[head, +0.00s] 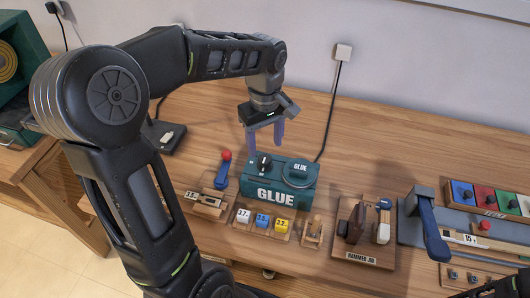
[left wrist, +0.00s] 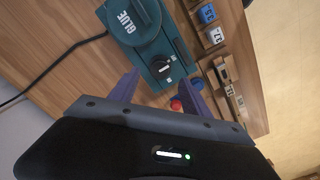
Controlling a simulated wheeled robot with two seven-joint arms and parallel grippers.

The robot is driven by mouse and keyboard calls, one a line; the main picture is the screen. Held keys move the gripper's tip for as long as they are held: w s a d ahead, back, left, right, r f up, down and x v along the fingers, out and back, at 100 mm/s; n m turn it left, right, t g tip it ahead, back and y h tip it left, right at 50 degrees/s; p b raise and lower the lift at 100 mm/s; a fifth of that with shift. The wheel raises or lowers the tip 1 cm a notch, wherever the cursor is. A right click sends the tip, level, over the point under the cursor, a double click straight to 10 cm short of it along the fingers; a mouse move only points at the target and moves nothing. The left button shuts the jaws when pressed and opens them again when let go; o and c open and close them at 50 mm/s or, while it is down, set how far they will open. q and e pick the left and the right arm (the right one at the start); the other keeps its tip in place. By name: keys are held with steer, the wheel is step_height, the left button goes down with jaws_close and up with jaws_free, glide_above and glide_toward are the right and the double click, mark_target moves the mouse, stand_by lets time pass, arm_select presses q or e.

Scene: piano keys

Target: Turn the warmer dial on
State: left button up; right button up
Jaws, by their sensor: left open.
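The teal glue warmer (head: 281,181) stands on the wooden bench, with "GLUE" on its front. Its black dial (head: 264,161) is on the top left, with a white mark; it also shows in the left wrist view (left wrist: 161,69). A round lid or plate sits beside the dial. My left gripper (head: 265,144) is open and empty, pointing down just above the dial. In the left wrist view its fingers (left wrist: 160,80) are on either side of the dial, apart from it. Dark parts at the bottom right edge of the head view seem to be my right arm; its fingers are not clear.
A red-knobbed lever (head: 224,168) stands close left of the warmer. Numbered blocks (head: 262,221) sit in front. A hammer jig (head: 362,238) and colored bins (head: 485,197) are to the right. A black cord (head: 330,113) runs behind to the wall.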

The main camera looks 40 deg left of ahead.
mark_target(265, 158)
arm_select(q)
step_height(265, 158, down, 5)
steer(key=shift+r, duration=0.1)
steer(key=shift+c, duration=0.3)
jaws_close()
stand_by(0.5)
